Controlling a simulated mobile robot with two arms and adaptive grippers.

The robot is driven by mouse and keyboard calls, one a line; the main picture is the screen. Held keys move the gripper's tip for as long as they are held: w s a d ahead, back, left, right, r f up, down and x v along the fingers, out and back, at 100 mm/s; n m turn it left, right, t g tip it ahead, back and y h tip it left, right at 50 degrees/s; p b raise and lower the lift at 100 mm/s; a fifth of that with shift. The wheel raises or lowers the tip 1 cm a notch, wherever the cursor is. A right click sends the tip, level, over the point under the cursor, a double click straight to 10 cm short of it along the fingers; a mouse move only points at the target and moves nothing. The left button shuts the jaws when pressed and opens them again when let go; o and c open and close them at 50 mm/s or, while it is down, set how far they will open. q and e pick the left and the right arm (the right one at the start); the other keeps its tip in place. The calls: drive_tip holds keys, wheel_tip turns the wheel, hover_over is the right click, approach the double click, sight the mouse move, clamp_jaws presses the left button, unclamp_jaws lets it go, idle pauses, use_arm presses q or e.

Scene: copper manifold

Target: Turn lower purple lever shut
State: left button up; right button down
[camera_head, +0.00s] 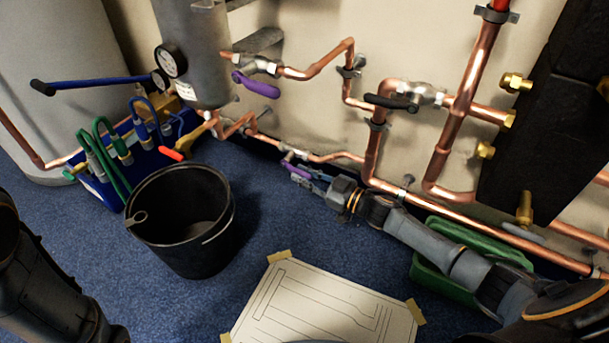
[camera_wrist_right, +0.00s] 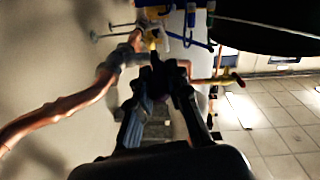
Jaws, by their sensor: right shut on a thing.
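The lower purple lever (camera_head: 296,171) sits on a valve on the low copper pipe near the floor, in the middle of the head view. My right gripper (camera_head: 303,176) reaches it from the right and is shut on it, hiding part of the lever. In the right wrist view the fingers (camera_wrist_right: 163,72) are close together by the copper pipe (camera_wrist_right: 105,78). The lever is too dark to make out between them there. My left arm shows at the lower left of the head view, with its gripper out of sight.
An upper purple lever (camera_head: 256,86) is beside the grey tank (camera_head: 198,55). A black bucket (camera_head: 222,225) stands on the blue carpet left of my right gripper. A red-handled valve (camera_head: 173,154) is behind it. A taped paper sheet (camera_head: 325,306) and a green case (camera_head: 440,278) lie in front.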

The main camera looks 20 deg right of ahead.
drive_tip(key=shift+f+b, duration=0.4)
drive_tip(key=shift+b, duration=0.3)
drive_tip(key=shift+w+a+f+t+y+b, duration=0.15)
drive_tip(key=shift+f+t+y+b, duration=0.4)
drive_tip(key=shift+t+b, duration=0.35)
drive_tip(key=shift+w+a+f+t+y+b, duration=0.15)
drive_tip(key=shift+f+t+y+b, duration=0.4)
drive_tip(key=shift+t+b, duration=0.4)
drive_tip(key=shift+w+a+f+t+y+b, duration=0.15)
drive_tip(key=shift+f+t+y+b, duration=0.4)
drive_tip(key=shift+t+b, duration=0.35)
drive_tip(key=shift+t+y, duration=0.25)
